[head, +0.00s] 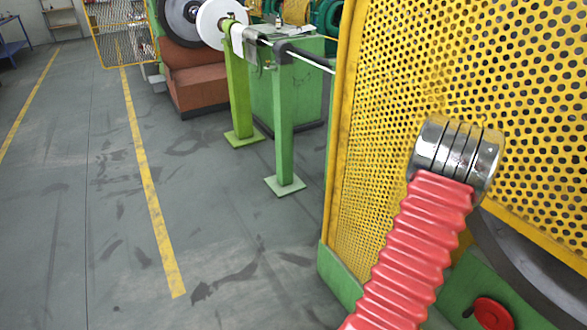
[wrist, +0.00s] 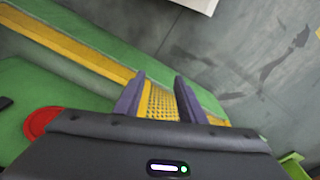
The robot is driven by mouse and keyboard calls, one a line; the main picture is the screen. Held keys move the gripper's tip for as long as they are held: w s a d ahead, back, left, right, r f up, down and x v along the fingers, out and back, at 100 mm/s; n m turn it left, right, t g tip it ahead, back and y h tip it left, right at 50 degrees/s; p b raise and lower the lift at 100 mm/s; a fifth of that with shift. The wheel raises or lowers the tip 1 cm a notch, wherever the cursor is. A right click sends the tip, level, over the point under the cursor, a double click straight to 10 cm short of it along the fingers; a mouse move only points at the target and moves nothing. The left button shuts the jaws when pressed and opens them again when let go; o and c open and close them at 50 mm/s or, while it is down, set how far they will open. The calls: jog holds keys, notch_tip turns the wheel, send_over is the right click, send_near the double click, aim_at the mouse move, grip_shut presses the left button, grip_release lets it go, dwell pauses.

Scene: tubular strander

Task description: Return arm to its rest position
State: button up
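My gripper (wrist: 159,80) shows in the wrist view, with two purple fingers standing apart and nothing between them. The yellow perforated guard shows through the gap, beyond the fingers. In the head view my red ribbed arm sleeve with its chrome collar (head: 456,152) rises from the bottom, in front of the yellow perforated guard (head: 385,120). The gripper itself does not show in the head view. I cannot tell the exact clearance between my arm and the guard.
A red round knob (head: 492,313) sits on the green machine base at lower right; a red disc (wrist: 41,122) shows in the wrist view. Green posts (head: 284,130) stand behind the guard. The grey floor (head: 90,220) on the left is open, with yellow lines (head: 150,190).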

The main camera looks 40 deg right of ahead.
jog(key=w+a+r+n, duration=0.3)
jog(key=w+a+r, duration=0.45)
jog(key=r, duration=0.35)
jog(key=w+a+r+n, duration=0.4)
jog(key=w+a+r, duration=0.35)
jog(key=r, duration=0.35)
jog(key=w+a+r+n+t, duration=0.2)
jog(key=a+r+n, duration=0.2)
jog(key=a+r, duration=0.6)
jog(key=w+a+r+n+t+y, duration=0.1)
jog(key=w+a+r+n+t, duration=0.2)
jog(key=a+r, duration=0.7)
jog(key=a+n, duration=0.2)
jog(key=a, duration=0.3)
jog(key=shift+w, duration=0.2)
jog(key=shift+c, duration=0.7)
